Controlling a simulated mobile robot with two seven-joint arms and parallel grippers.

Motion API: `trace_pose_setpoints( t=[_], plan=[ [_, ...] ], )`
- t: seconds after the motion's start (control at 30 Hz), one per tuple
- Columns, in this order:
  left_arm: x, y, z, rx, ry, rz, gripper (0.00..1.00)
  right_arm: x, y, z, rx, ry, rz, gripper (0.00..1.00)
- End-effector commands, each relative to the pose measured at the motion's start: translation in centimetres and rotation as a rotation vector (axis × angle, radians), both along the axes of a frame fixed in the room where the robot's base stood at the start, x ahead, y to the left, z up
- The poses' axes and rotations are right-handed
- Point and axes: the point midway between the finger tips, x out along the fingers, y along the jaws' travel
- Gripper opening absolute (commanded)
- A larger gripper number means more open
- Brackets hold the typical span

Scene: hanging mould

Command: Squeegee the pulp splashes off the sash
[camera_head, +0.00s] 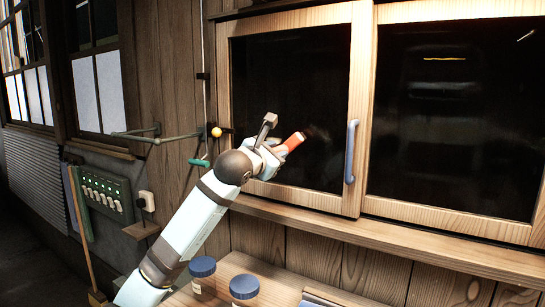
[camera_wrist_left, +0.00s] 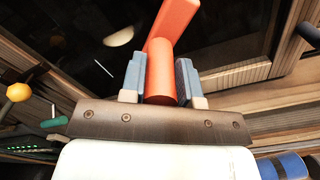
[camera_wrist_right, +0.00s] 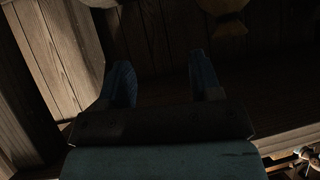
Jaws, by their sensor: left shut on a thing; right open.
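The sliding sash (camera_head: 358,110) has a pale wooden frame, dark glass and a blue-grey pull handle (camera_head: 351,150). A second dark pane (camera_head: 460,120) is to its right. My left gripper (camera_head: 272,157) is in front of the left pane's lower part, shut on an orange tool (camera_head: 294,141), apparently the squeegee. In the left wrist view the tool (camera_wrist_left: 160,70) sits between both fingers; its far end leaves the picture. A faint brownish smear (camera_head: 318,133) shows by its tip; I cannot tell whether it is pulp. My right gripper (camera_wrist_right: 163,82) is open and empty, in shadow.
Two blue-lidded jars (camera_head: 203,267) stand on the bench below the sill (camera_head: 400,245). A wall rail with a yellow ball (camera_head: 216,132) and a green handle (camera_head: 199,163) is left of the sash. A green switch panel (camera_head: 105,196) and a broom (camera_head: 82,230) are further left.

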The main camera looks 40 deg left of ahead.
Motion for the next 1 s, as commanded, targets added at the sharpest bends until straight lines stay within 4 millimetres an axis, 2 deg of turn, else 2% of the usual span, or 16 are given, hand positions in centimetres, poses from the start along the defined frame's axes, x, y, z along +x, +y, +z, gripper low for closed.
trace_pose_setpoints(
  t=[0.03,0.3,0.47,0.77,1.0],
  plan=[
    [0.1,-0.6,-1.0,-0.001,-0.007,-0.004,0.00,-0.1,0.1,-2.0,-0.002,-0.001,0.003,0.58],
    [0.2,-2.9,-0.9,0.002,-0.006,-0.003,0.00,0.2,0.5,-3.9,-0.006,-0.037,0.018,0.58],
    [0.2,-3.5,-0.4,0.001,-0.005,-0.002,0.00,0.3,0.6,-3.7,-0.012,-0.054,0.024,0.58],
    [0.5,-3.5,1.2,-0.001,-0.003,-0.001,0.00,0.3,0.6,-2.8,-0.012,-0.056,0.024,0.58],
    [0.4,-2.5,1.0,0.000,-0.003,0.001,0.00,0.2,0.6,-3.4,-0.013,-0.055,0.024,0.58]
  ],
)
